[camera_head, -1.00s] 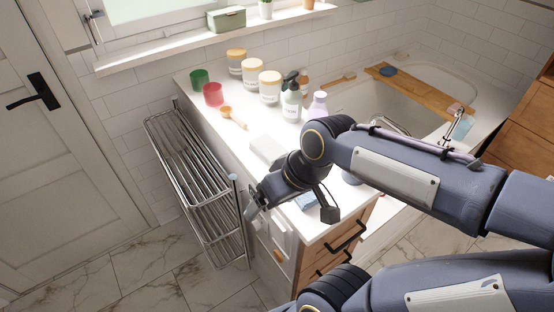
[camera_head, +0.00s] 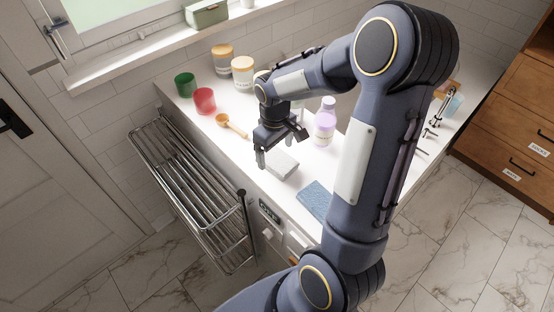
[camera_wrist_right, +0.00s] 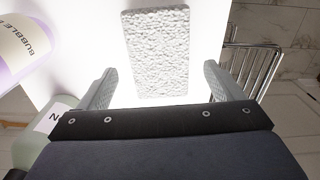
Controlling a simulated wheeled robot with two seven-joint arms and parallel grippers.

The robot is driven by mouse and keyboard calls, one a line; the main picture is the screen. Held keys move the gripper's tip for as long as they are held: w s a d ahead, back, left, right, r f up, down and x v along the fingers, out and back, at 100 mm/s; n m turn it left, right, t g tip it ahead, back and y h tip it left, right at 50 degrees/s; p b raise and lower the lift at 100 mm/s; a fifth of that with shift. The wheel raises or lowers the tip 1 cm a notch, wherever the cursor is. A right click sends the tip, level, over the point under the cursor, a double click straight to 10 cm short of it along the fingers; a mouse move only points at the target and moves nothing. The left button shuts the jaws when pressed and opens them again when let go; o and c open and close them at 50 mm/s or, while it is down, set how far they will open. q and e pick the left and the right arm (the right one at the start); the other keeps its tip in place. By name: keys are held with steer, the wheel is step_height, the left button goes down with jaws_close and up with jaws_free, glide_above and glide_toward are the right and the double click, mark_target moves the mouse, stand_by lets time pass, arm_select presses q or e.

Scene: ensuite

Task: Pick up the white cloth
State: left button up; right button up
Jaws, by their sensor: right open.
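The white cloth (camera_head: 283,166) lies flat on the white counter, near its front edge. In the right wrist view the cloth (camera_wrist_right: 157,50) is a textured white rectangle lying ahead of and between my two fingers. My right gripper (camera_head: 279,158) is open above the cloth, its fingers pointing down; it also shows in the right wrist view (camera_wrist_right: 160,88). Nothing is between its fingertips. How high the fingers are above the cloth is hard to tell. My left gripper is not in view.
A blue cloth (camera_head: 315,199) lies to the right of the white one. A lilac bottle (camera_head: 325,122) stands behind. A metal rack (camera_head: 190,190) hangs along the counter's left side.

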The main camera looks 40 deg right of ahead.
steer(key=shift+f, duration=1.45)
steer(key=c, duration=1.1)
steer(key=shift+o, duration=0.2)
steer(key=shift+r, duration=0.1)
